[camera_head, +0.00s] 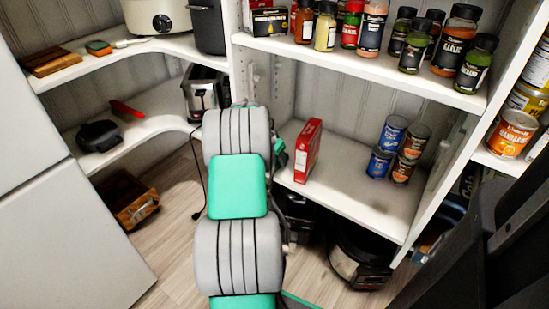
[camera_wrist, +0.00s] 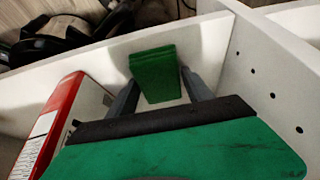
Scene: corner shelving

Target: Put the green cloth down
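The green cloth (camera_wrist: 157,72) shows in the wrist view as a small folded block. It sits between the two dark fingers of my gripper (camera_wrist: 159,80), which meet it on both sides. It is over the white shelf, near an upright side panel. I cannot tell whether its lower end touches the shelf. In the head view my arm hides most of the gripper and I cannot make out the cloth for sure.
A red box (camera_head: 308,151) stands on the middle shelf (camera_head: 350,200), and it is close by on the left in the wrist view (camera_wrist: 48,125). Several cans (camera_head: 393,133) stand farther right on that shelf. Spice jars (camera_head: 412,47) fill the shelf above.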

